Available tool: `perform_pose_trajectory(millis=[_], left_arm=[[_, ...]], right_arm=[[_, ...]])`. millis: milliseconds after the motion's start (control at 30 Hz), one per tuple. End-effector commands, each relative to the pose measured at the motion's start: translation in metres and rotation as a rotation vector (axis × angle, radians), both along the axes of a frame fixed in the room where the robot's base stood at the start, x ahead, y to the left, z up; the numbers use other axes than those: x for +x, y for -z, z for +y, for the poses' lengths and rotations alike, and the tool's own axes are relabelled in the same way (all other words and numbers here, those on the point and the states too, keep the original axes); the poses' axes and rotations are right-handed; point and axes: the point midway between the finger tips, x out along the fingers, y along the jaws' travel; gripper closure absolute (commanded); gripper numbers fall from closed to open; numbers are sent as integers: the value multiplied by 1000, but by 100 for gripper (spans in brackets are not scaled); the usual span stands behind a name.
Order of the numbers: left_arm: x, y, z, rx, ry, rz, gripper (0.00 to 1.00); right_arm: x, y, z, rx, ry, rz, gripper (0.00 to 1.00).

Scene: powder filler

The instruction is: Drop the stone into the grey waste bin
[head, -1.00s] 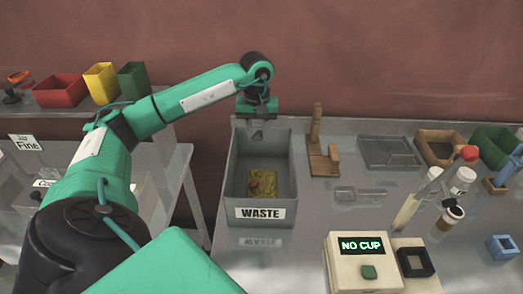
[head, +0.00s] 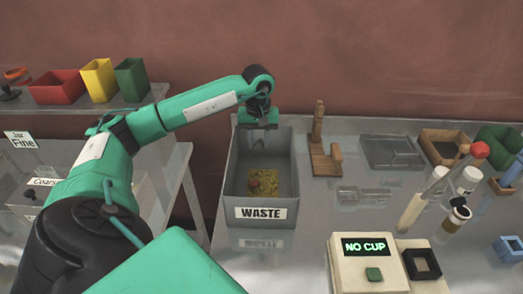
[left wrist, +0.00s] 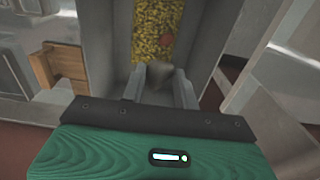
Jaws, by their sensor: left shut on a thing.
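The grey waste bin (head: 266,213) stands on the metal table with a white WASTE label on its front. My left gripper (head: 257,127) is at the back of the bin's opening, pointing down. In the left wrist view, its two fingers (left wrist: 158,90) are shut on a small grey stone (left wrist: 160,71), partly hidden between them. The stone is over the bin, whose inner wall (left wrist: 202,30) shows there too. Yellow granular material (left wrist: 150,25) and a reddish-brown lump (left wrist: 166,41) lie on the bin's floor. The stone is not clear in the head view. My right gripper is not in view.
A wooden stand (head: 322,155) and a clear glass vessel (head: 362,194) are right of the bin. A cream device (head: 366,275) reading NO CUP stands in front. Red, yellow and green containers (head: 98,80) sit on the left shelf. A gap separates the left table from the bin's table.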

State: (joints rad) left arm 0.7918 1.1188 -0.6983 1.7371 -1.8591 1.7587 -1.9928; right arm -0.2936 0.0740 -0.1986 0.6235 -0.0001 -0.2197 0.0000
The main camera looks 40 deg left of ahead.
Motion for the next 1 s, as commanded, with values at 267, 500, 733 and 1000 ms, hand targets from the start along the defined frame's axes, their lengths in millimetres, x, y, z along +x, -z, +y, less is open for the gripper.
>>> perform_pose_trajectory(millis=[267,500,733,1000], left_arm=[[0,0,0,0,0,0,44],[0,0,0,1,0,1,44],[1,-12,0,1,0,-3,44],[1,-57,0,1,0,-4,44]], right_arm=[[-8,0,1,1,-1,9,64],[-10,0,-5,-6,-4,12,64],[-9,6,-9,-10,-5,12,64],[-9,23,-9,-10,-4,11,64]])
